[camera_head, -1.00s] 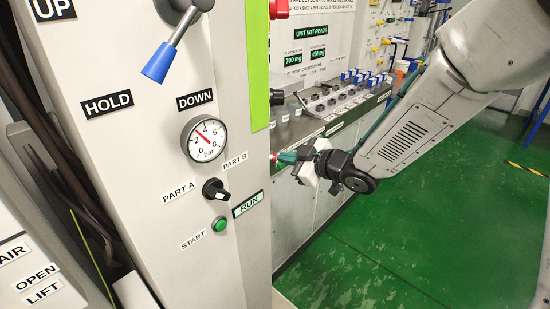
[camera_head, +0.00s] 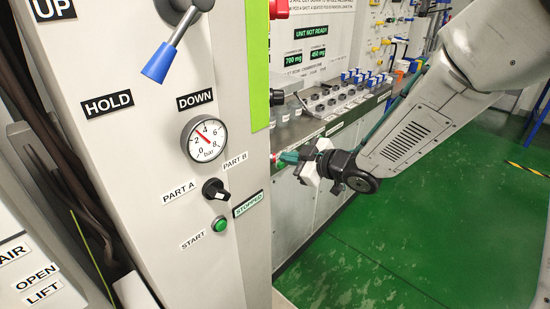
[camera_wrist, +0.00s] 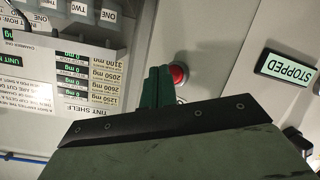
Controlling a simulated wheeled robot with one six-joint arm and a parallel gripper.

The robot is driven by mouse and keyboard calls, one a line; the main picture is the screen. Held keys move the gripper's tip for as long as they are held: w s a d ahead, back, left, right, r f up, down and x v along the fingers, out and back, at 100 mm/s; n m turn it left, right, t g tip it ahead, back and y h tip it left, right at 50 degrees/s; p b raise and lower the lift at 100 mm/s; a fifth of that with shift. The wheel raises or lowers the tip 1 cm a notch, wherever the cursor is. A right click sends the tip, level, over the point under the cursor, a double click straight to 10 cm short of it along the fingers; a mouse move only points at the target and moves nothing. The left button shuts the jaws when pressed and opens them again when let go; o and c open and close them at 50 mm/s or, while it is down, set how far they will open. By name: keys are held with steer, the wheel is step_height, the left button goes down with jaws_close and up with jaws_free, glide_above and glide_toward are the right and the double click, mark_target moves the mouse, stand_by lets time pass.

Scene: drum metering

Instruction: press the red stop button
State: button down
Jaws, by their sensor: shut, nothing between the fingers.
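The red stop button (camera_wrist: 178,73) is round and sits on the grey panel in the wrist view. In the head view only a sliver of red (camera_head: 273,158) shows at the panel's edge, by my fingertips. My gripper (camera_head: 290,157) is shut and empty, with its green fingers pointing left at that edge. In the wrist view my gripper (camera_wrist: 158,87) overlaps the button's left side; whether it touches the button I cannot tell. The status display (camera_head: 248,203) reads STOPPED, and it reads the same in the wrist view (camera_wrist: 287,69).
The grey cabinet carries a blue-handled lever (camera_head: 160,62), a pressure gauge (camera_head: 204,139), a black selector (camera_head: 215,189) and a green start button (camera_head: 220,224). The green floor (camera_head: 400,250) at right is clear.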

steer(key=shift+d, duration=0.35)
steer(key=shift+w+d, duration=0.15)
steer(key=shift+d, duration=1.1)
steer(key=shift+w+d, duration=0.15)
steer(key=shift+d, duration=1.1)
steer(key=d+f+m+h, duration=0.4)
steer(key=d+f+h, duration=0.2)
steer(key=d+h, duration=0.15)
steer(key=s+d+r+m+g+h, duration=0.25)
steer(key=s+d+m+h, duration=0.35)
steer(key=d, duration=0.6)
steer(key=s+d+r+m+g, duration=0.1)
steer(key=s+r, duration=0.3)
steer(key=s, duration=0.5)
steer(key=s+d+r+m+g+y, duration=0.1)
steer(key=s+r+m+g, duration=0.1)
steer(key=s, duration=0.7)
steer(key=s+d+r+m+g, duration=0.1)
steer(key=s+r+m, duration=0.2)
steer(key=s+r, duration=0.3)
steer(key=s, duration=0.4)
steer(key=shift+d+r+g+y, duration=0.15)
steer(key=shift+r+g+y, duration=0.2)
steer(key=shift+r, duration=0.05)
